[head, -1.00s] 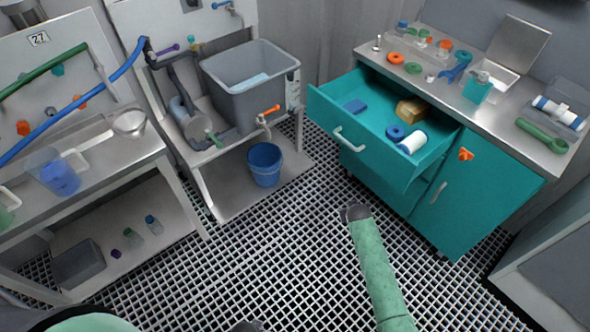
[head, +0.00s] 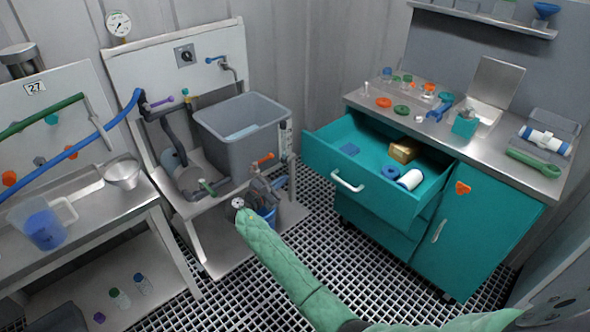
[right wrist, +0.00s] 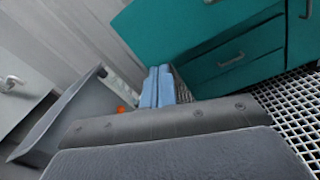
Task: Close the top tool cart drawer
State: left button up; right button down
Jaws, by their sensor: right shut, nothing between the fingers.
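The teal top drawer (head: 385,197) of the tool cart is pulled well out, with a silver handle (head: 347,182) on its front. My left gripper is not in view.
The steel cart top (head: 450,135) holds rings, a blue tool and a teal box. Grating floor (head: 400,290) is open before the cart.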

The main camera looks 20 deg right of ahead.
jog(key=n, duration=0.1)
jog(key=n+g+p, duration=0.1)
jog(key=n+p, duration=0.1)
jog(key=p, duration=0.1)
send_near(320, 160)
jog(key=shift+h, duration=0.4)
jog(key=x, duration=0.5)
jog(key=shift+w+d+f, duration=0.2)
jog(key=shift+f, duration=0.1)
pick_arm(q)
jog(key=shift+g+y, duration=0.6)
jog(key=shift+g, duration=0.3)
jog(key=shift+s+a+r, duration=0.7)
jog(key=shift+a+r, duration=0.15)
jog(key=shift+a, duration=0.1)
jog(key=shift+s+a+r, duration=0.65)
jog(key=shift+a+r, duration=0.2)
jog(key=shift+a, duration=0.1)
pick_arm(e)
jog(key=shift+w+d+f, duration=0.1)
jog(key=shift+w+d, duration=0.15)
jog(key=shift+d, duration=0.3)
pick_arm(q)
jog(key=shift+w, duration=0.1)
pick_arm(e)
jog(key=shift+d, duration=0.1)
